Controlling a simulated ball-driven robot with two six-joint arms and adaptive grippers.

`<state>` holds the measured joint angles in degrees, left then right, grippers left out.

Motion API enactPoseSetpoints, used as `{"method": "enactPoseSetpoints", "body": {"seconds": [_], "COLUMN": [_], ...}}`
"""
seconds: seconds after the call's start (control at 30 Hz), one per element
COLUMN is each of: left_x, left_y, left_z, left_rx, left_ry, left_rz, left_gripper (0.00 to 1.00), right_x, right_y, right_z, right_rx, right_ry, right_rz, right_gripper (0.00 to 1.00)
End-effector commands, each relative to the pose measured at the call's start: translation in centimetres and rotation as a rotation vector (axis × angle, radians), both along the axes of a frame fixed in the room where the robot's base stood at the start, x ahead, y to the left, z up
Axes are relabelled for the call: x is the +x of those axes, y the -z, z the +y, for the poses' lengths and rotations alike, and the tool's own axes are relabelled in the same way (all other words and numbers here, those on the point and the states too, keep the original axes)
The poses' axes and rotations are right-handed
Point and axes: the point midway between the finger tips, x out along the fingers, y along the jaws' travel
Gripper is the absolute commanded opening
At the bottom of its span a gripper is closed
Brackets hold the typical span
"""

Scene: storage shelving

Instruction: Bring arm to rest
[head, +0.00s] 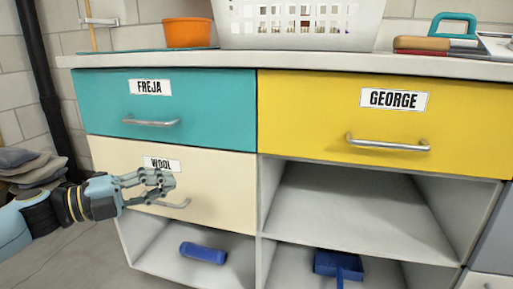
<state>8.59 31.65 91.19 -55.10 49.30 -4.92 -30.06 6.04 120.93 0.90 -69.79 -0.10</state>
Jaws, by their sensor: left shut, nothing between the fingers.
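My left gripper (168,183) reaches in from the left, in front of the cream drawer labelled WOOL (215,172). Its fingers are shut and empty. They overlap the lower part of the WOOL label and lie just above the drawer's metal handle (172,204). I cannot tell whether the fingers touch the drawer. The WOOL drawer looks shut. My right gripper is not in view.
A teal drawer labelled FREJA (215,105) and a yellow drawer labelled GEORGE (300,115) look shut. Open compartments below hold a blue roll (203,253) and a blue dustpan (338,264). The countertop (235,64) carries an orange pot (187,33) and a white basket (300,42).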

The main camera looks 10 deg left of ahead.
Motion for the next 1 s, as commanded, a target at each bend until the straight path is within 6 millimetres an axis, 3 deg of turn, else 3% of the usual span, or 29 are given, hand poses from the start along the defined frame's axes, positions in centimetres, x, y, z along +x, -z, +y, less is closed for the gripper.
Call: {"method": "enactPoseSetpoints", "body": {"seconds": [0.13,0.2,0.3,0.47,0.57,0.67,0.8,1.0], "left_x": [-2.5,-5.0,-7.6,-9.8,-12.6,-17.0,-22.9,-28.5], "left_y": [3.1,4.8,6.6,9.7,13.1,16.9,20.6,22.7], "left_z": [-0.9,-2.5,-3.6,-1.0,1.3,2.8,2.8,1.3], "left_rx": [-0.028,-0.083,-0.258,-0.489,-0.613,-0.710,-0.770,-0.772], "left_ry": [-0.002,-0.003,-0.168,-0.557,-0.830,-1.095,-1.353,-1.555], "left_rz": [0.068,0.116,0.222,0.435,0.624,0.849,1.129,1.421], "left_gripper": [0.00,0.00,0.00,0.00,0.00,0.00,0.00,0.00], "right_x": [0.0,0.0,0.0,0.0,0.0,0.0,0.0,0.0], "right_y": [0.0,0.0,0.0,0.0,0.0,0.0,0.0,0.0], "right_z": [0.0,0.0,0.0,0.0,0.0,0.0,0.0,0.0], "right_rx": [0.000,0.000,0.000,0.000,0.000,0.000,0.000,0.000], "right_ry": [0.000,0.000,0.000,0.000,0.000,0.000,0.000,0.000], "right_rz": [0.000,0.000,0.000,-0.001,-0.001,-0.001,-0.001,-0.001], "right_gripper": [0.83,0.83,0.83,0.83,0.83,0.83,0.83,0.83]}}
